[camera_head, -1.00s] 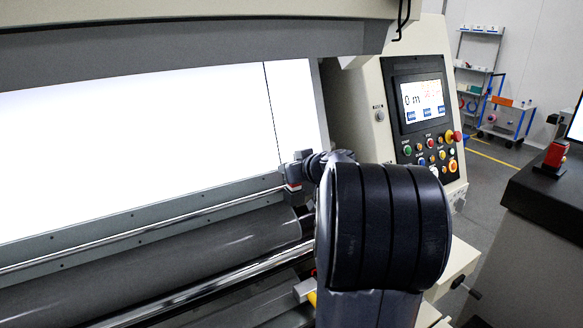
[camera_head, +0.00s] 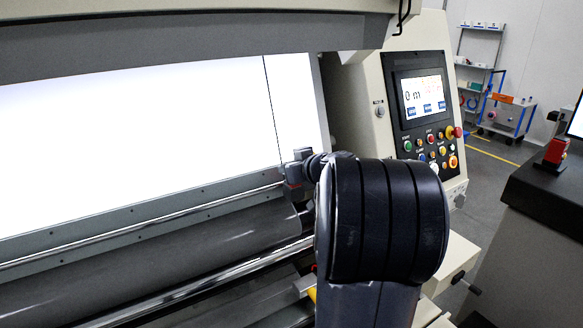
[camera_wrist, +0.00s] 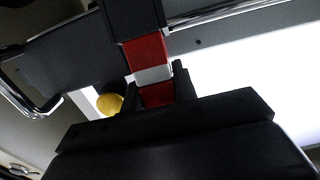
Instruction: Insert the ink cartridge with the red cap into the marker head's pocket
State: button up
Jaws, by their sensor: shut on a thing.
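My gripper (camera_wrist: 156,88) is at the lower middle of the wrist view, its two dark fingers shut on the ink cartridge. The cartridge's red end (camera_wrist: 157,96) is between the fingers. Beyond it come a white band (camera_wrist: 152,75) and a longer red section (camera_wrist: 146,50). The red section meets a black block (camera_wrist: 132,18) at the top edge; I cannot tell whether this is the marker head or the cartridge's own body, and no pocket shows. In the head view, my gripper (camera_head: 293,175) is small, in front of the bright panel's lower right corner, partly hidden by my arm.
The lit panel (camera_head: 130,135) is behind, with rails and a dark roller (camera_head: 150,255) below. A control panel (camera_head: 425,105) stands right of my arm. A yellow round part (camera_wrist: 109,104) is left of the fingers. A red-and-black object (camera_head: 556,152) stands on the dark right-hand counter (camera_head: 535,185).

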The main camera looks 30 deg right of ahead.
jog(key=shift+f+b, duration=0.35)
jog(key=shift+f, duration=0.75)
dwell(0.4)
jog(key=o, duration=1)
jog(key=shift+a, duration=0.15)
jog(key=shift+s+r, duration=0.1)
jog(key=shift+r, duration=0.05)
jog(key=shift+s+r, duration=0.2)
jog(key=shift+s, duration=0.25)
jog(key=v, duration=0.9)
jog(key=shift+s+a+p, duration=0.1)
jog(key=shift+s+p, duration=0.2)
jog(key=shift+p, duration=0.05)
jog(key=shift+x, duration=4.15)
jog(key=shift+s, duration=0.1)
